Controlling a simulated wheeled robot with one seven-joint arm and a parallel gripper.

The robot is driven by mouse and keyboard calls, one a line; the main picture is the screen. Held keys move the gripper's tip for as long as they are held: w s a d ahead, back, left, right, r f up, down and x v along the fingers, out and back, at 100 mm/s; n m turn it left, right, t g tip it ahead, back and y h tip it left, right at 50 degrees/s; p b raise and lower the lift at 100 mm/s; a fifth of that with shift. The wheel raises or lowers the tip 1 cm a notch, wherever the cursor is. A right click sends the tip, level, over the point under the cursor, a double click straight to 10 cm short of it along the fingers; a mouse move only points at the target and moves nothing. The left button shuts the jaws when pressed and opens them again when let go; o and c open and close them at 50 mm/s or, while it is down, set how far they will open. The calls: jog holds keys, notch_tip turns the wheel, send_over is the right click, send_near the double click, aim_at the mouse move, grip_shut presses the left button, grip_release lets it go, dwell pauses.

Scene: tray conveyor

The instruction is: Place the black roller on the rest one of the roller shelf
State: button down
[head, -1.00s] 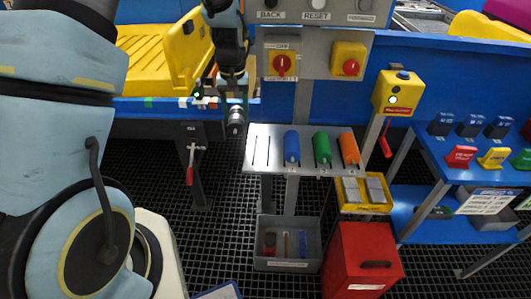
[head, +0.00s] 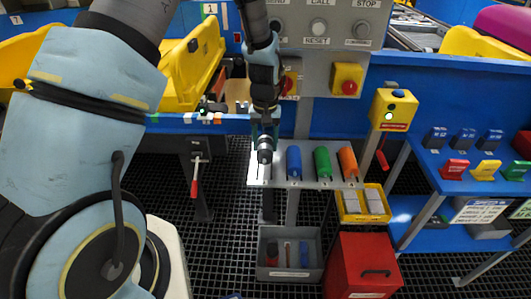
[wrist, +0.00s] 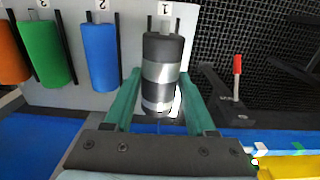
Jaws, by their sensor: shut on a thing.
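The black roller (wrist: 163,50), with silver bands around it, is between the two green fingers of my gripper (wrist: 160,88), which is shut on it. In the head view the roller (head: 265,155) is over the left end of the grey roller shelf (head: 330,185). In the wrist view it lines up with the rest labelled 1 (wrist: 166,10), between thin dividers. Whether it touches the shelf is not clear. The blue roller (head: 294,162), green roller (head: 323,161) and orange roller (head: 348,162) lie on the neighbouring rests.
A grey bin (head: 268,272) and a red box (head: 362,268) stand below the shelf. A yellow tray (head: 350,214) hangs under its right side. A red-handled lever (head: 196,178) is to the left. A control panel (head: 340,25) is behind.

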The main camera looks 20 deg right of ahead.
jog(key=shift+f+p, duration=0.6)
jog(key=shift+f, duration=1.6)
jog(key=shift+f, duration=0.15)
jog(key=shift+c, duration=1.1)
grip_release()
